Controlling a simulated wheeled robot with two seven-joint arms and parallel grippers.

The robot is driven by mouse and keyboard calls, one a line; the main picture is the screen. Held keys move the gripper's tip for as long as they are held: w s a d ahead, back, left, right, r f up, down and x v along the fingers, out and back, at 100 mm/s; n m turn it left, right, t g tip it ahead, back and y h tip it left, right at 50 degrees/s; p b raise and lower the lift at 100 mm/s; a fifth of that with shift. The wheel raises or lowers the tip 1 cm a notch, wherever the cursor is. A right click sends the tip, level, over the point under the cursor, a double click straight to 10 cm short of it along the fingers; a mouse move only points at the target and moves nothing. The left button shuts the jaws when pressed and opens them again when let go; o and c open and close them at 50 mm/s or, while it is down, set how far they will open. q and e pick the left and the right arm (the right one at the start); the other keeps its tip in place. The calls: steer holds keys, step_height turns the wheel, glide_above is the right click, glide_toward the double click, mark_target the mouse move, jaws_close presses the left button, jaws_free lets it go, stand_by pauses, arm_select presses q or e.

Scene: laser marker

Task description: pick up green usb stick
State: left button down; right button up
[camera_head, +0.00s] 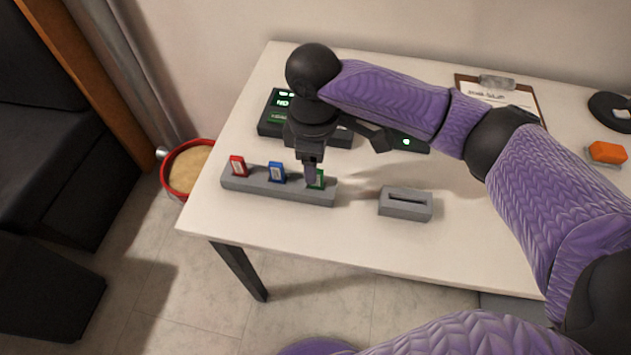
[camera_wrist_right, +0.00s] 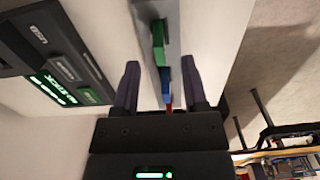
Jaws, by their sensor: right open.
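The green USB stick (camera_head: 319,182) stands upright at the right end of a grey holder (camera_head: 262,190) in the head view. The red stick (camera_head: 238,166) and the blue stick (camera_head: 277,172) stand in the same holder to its left. My right gripper (camera_head: 311,175) points down at the green stick and partly hides it. In the right wrist view the gripper (camera_wrist_right: 160,64) is open, its fingers on either side of the row. There the green stick (camera_wrist_right: 158,44) is just beyond the fingertips and the blue stick (camera_wrist_right: 165,82) lies nearer. My left gripper is out of view.
A grey block with a slot (camera_head: 405,203) stands right of the holder on the white table (camera_head: 350,240). A dark device with green lit labels (camera_head: 276,103) is behind the holder. A clipboard (camera_head: 500,92) and an orange block (camera_head: 607,153) are farther right.

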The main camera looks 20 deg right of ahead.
mark_target(317, 189)
steer(key=f+b, duration=0.1)
steer(key=f, duration=0.2)
steer(key=f+b, duration=0.1)
steer(key=f, duration=0.1)
steer(key=shift+s+d+b, duration=0.15)
steer(key=shift+d+b, duration=0.1)
steer(key=shift+b, duration=0.1)
steer(key=shift+r, duration=0.25)
jaws_close()
